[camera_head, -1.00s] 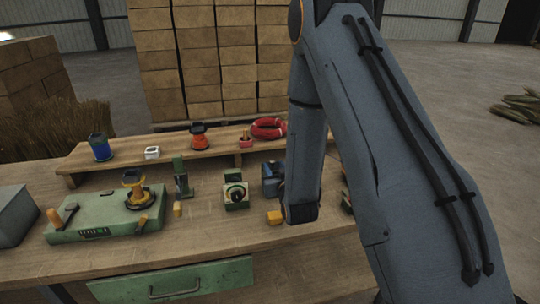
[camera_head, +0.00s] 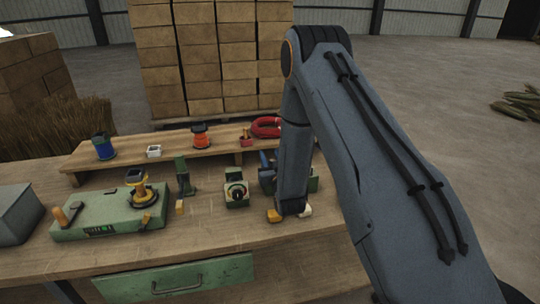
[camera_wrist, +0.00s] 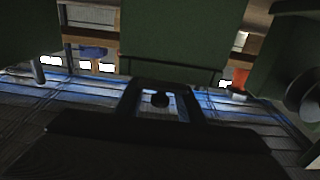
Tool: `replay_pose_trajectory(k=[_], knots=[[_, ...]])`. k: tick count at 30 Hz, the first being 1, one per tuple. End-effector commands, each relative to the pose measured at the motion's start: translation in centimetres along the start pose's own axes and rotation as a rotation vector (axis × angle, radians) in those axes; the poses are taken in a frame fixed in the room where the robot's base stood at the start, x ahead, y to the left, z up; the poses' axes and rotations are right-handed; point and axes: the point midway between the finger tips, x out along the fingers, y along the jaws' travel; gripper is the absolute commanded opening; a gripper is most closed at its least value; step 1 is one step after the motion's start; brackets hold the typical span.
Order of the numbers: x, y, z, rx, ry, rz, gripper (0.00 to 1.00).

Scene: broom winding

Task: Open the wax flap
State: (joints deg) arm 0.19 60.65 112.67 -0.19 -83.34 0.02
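I cannot pick out the wax flap for certain. In the wrist view a large dark green panel (camera_wrist: 180,40) fills the upper middle, with a thin dark bar along its lower edge. My gripper (camera_wrist: 162,92) shows as a black shape below it. Its tips look close to that edge, but contact and finger opening are unclear. In the head view my forearm hides the gripper and part of a blue and green device (camera_head: 267,172) on the bench.
A green machine with a yellow winder (camera_head: 105,215) stands at left on the wooden bench. A raised shelf (camera_head: 180,148) behind holds spools and a red coil (camera_head: 266,127).

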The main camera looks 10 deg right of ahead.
Motion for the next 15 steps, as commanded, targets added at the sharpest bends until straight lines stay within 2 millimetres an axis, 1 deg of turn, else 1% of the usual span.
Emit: replay_pose_trajectory(k=[8,14,15], knots=[[0.21,0.00,0.04,0.000,0.000,0.000,0.35],[0.20,0.00,0.02,0.000,0.000,0.000,0.03],[0.20,0.00,0.03,0.000,0.000,0.000,0.00]])
